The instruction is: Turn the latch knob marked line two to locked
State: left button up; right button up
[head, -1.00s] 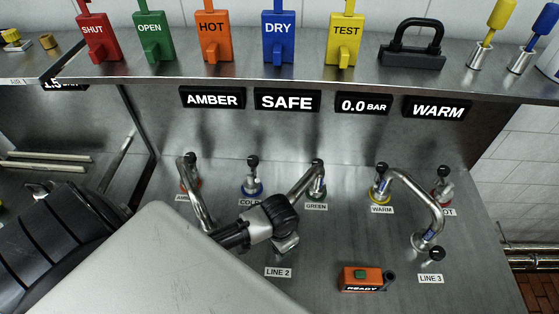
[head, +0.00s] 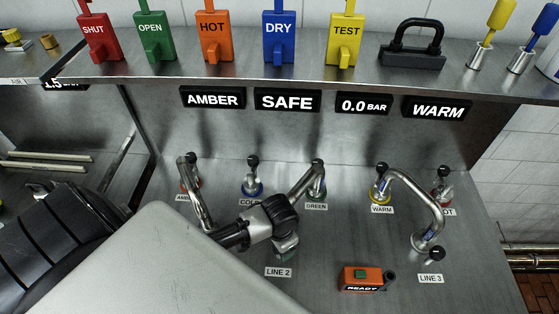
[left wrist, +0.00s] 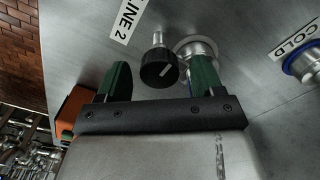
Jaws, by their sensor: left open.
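The black latch knob (left wrist: 158,69) with a white pointer line shows in the left wrist view, on a metal stem beside the LINE 2 label (left wrist: 128,20). My left gripper (left wrist: 161,64) is open, with one green finger on each side of the knob. Gaps show between the knob and both fingers. In the head view my left gripper (head: 286,247) is just above the LINE 2 label (head: 278,272) and hides the knob. No locked or open marking is readable near the knob. My right gripper is not in view.
Bent pipes stand near my wrist, including the LINE 3 pipe (head: 434,208) on the right. Ports marked COLD (head: 252,188), GREEN (head: 317,187) and WARM (head: 380,192) line the panel. An orange READY box (head: 361,279) sits right of my gripper.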

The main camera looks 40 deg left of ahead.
pick_arm(q)
notch_tip(320, 180, up, 11)
jog(key=b, duration=0.1)
jog(key=shift+b, duration=0.3)
jog(key=shift+f, duration=0.1)
jog(key=shift+s+d+f, duration=0.1)
dwell(0.4)
